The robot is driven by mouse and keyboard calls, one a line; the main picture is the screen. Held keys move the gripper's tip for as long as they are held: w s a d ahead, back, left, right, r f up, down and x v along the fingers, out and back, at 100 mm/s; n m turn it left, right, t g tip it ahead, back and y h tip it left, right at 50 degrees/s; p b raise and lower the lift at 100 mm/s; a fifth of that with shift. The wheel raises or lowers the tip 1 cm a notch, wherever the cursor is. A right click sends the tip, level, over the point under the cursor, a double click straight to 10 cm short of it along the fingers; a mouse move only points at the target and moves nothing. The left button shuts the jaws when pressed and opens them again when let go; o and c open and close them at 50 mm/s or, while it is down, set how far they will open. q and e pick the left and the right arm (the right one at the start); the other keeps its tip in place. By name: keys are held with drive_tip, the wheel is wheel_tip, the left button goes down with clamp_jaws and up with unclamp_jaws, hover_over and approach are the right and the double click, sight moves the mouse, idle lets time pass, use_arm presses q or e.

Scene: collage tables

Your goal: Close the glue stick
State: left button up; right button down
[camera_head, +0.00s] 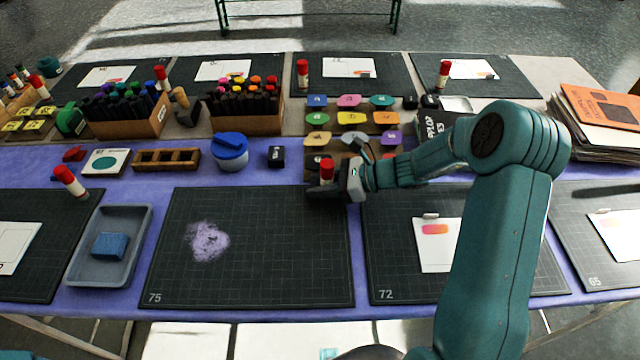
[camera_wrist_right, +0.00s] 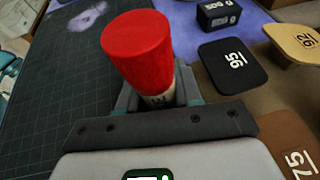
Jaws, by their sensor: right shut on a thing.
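A glue stick with a red cap (camera_head: 327,168) stands roughly upright at the back edge of the dark mat numbered 75. In the right wrist view its red cap (camera_wrist_right: 138,50) fills the middle, with a short piece of white body below it. The cap sits over the top of the body; whether it is fully seated I cannot tell. My right gripper (camera_head: 330,190) is shut around the white body, below the cap. The fingers hide most of the lower body. My left gripper is not in view.
Other red-capped glue sticks stand around, one on the left (camera_head: 69,180). Numbered colour tags (camera_head: 352,118) lie behind my right gripper. A blue-lidded pot (camera_head: 230,148) and a grey tray (camera_head: 138,238) stand left. The mat (camera_head: 260,270) is bare except for a purple smudge.

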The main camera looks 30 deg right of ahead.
drive_tip(key=shift+f, duration=0.35)
drive_tip(key=shift+s+a+f+b, duration=0.1)
drive_tip(key=shift+f+b, duration=0.25)
drive_tip(key=shift+b, duration=0.2)
drive_tip(key=c, duration=0.8)
unclamp_jaws()
drive_tip(key=shift+f, duration=0.1)
drive_tip(key=shift+o, duration=0.2)
drive_tip(key=shift+f, duration=0.1)
drive_tip(key=shift+r+p, duration=0.85)
drive_tip(key=shift+r, duration=0.05)
drive_tip(key=v, duration=1.2)
drive_tip(key=shift+w, duration=0.25)
